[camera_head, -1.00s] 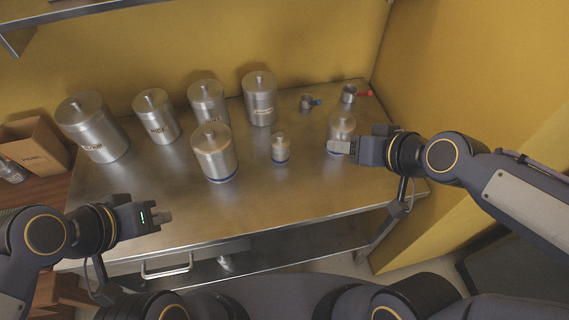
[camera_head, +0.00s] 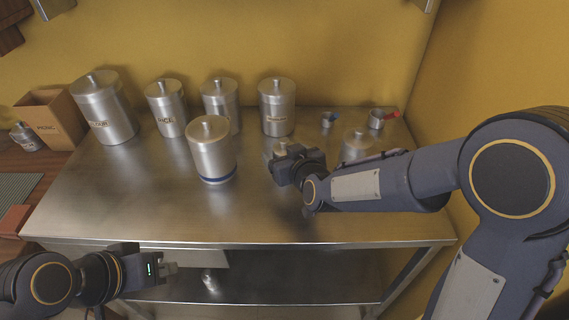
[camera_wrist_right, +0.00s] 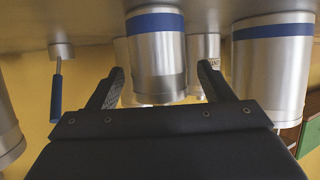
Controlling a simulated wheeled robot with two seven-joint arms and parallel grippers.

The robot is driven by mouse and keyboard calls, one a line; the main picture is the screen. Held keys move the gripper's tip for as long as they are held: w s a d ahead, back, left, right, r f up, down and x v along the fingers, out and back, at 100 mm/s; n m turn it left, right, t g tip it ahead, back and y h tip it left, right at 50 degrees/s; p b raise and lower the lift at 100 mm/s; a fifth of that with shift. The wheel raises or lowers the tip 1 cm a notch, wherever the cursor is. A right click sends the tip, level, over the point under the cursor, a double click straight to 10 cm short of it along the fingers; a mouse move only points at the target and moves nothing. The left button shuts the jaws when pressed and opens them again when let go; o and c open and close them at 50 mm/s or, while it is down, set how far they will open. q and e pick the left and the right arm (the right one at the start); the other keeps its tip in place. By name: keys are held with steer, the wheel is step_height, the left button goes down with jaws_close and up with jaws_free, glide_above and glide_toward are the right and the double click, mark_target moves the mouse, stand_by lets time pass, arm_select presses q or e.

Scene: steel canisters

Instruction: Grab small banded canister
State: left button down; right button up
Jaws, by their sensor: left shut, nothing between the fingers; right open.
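The small banded canister is steel with a blue band near its base. In the head view only part of it (camera_head: 269,150) shows behind my right gripper (camera_head: 284,154). In the right wrist view the canister (camera_wrist_right: 157,55) appears upside down, between the two open fingertips (camera_wrist_right: 161,72). How deep it sits between them, and whether they touch it, I cannot tell. The larger banded canister (camera_head: 212,153) stands to the left on the table; in the wrist view it (camera_wrist_right: 270,70) is to the right. My left gripper (camera_head: 168,268) is shut and empty, below the table's front edge in the picture.
Several labelled canisters stand along the back of the steel table (camera_head: 130,205). Another canister (camera_head: 358,142) is behind my right forearm. A blue-handled cup (camera_head: 328,120) and a red-handled cup (camera_head: 377,121) lie at back right. The front left tabletop is clear.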

steer(key=x, duration=0.2)
steer(key=shift+w+a+f, duration=0.1)
steer(key=shift+w+f, duration=0.05)
steer(key=shift+w, duration=0.2)
steer(key=c, duration=1)
steer(key=shift+c, duration=0.2)
